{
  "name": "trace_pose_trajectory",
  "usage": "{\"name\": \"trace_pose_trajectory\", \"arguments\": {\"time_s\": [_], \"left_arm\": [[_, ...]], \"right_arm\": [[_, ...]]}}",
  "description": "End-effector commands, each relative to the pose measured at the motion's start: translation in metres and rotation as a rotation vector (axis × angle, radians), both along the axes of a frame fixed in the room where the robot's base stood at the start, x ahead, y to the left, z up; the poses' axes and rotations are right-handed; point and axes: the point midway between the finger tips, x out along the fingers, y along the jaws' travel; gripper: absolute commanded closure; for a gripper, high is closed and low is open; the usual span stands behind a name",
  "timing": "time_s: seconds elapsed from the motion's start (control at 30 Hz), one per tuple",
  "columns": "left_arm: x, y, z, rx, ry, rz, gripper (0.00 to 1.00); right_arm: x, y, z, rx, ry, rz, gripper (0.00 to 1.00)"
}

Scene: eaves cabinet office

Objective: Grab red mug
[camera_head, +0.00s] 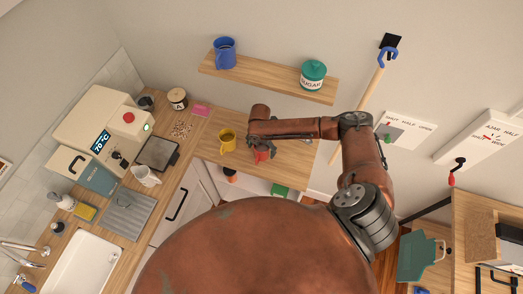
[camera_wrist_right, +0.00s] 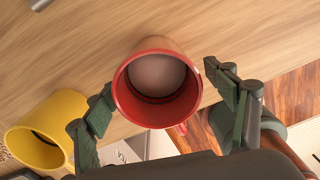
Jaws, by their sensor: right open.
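The red mug (camera_wrist_right: 157,108) stands on the wooden counter in the right wrist view, its open mouth facing the camera. My right gripper (camera_wrist_right: 165,110) is open, with one finger on each side of the mug. The right finger is very close to the rim; I cannot tell whether it touches. In the head view, the red mug (camera_head: 261,156) is mostly hidden under my right gripper (camera_head: 268,148). My left gripper is in neither view.
A yellow mug (camera_head: 227,140) stands just left of the red mug. A coffee machine (camera_head: 105,125) and a white mug (camera_head: 145,176) are at the left.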

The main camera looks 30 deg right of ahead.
Motion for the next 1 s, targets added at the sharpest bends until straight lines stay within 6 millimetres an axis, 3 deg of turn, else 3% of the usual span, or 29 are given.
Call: {"name": "trace_pose_trajectory", "arguments": {"time_s": [0.2,0.43,1.0], "left_arm": [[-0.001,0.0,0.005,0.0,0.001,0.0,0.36],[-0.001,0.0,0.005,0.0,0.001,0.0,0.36],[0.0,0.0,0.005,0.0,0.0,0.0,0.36]], "right_arm": [[0.0,0.0,-0.019,0.0,-0.001,0.0,0.22],[0.0,0.0,-0.02,0.001,-0.002,0.0,0.23],[-0.001,0.0,-0.02,0.0,0.0,-0.001,0.63]]}}
